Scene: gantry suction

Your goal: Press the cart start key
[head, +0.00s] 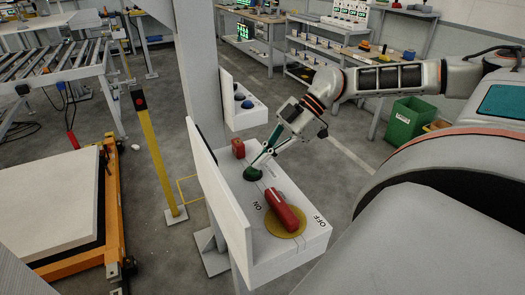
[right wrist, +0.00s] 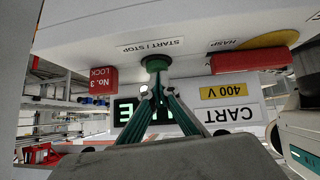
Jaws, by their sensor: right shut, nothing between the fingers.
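The cart control box (head: 262,258) is a white box with a red handle (head: 285,212) on a yellow disc and ON and OFF marks. A dark green round key (head: 252,174) sits on its top face. In the right wrist view the green key (right wrist: 157,63) is beside a START / STOP label (right wrist: 151,45). My right gripper (head: 261,161) is shut and empty, its green fingers angled down at the key. In the right wrist view its fingertips (right wrist: 152,88) meet or nearly meet the key; contact cannot be told. My left gripper is not in view.
A red lock block (head: 238,149) stands near the key, marked No. 3 LOCK in the right wrist view. A white upright panel (head: 220,190) backs the box. A second box with blue knobs (head: 245,116) is behind. A yellow post (head: 155,150) stands left.

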